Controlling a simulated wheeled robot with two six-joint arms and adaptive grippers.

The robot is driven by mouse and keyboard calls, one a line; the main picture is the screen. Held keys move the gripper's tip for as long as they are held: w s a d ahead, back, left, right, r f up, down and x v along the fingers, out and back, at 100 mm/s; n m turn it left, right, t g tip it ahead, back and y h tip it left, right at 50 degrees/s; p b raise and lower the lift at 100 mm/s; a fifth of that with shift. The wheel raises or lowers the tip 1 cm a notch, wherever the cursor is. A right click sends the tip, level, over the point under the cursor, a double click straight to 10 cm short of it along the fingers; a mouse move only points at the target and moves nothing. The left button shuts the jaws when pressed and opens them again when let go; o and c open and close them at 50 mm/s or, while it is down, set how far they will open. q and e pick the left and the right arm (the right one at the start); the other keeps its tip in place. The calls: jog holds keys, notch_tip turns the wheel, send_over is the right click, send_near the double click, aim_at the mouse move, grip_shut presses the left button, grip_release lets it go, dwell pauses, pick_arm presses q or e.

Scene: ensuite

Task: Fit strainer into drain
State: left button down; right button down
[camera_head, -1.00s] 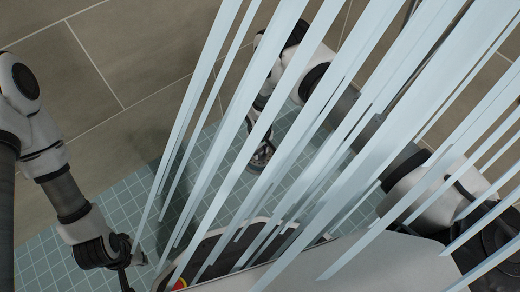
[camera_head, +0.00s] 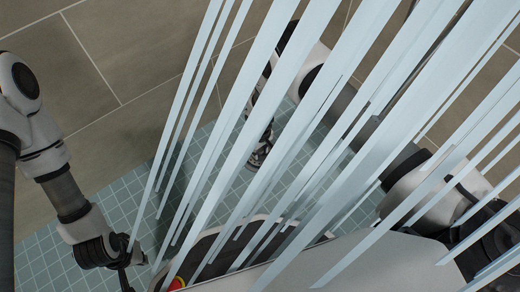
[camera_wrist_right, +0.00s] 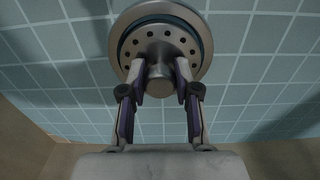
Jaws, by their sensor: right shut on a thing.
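The strainer (camera_wrist_right: 159,35) is a round metal disc with a ring of holes and a central knob, seen in the right wrist view. My right gripper (camera_wrist_right: 160,84) is shut on its knob, with one finger on each side. A dark blue ring and a wider metal rim (camera_wrist_right: 119,35) show around the disc; I cannot tell whether the strainer is seated in the drain or above it. In the head view my right gripper (camera_head: 258,157) is low over the tiles, partly behind pale strips. My left gripper (camera_head: 124,262) is at the lower left, its fingers too unclear to read.
Pale blue hanging strips (camera_head: 300,110) cover much of the head view. Small blue-green tiles (camera_head: 125,205) lie below, bordered by large brown tiles (camera_head: 130,60). The tiles between my two grippers look clear.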

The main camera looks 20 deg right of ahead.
jog(key=shift+f, duration=0.3)
jog(key=c, duration=0.7)
grip_release()
jog(key=shift+c, duration=0.2)
notch_tip(320, 180, up, 12)
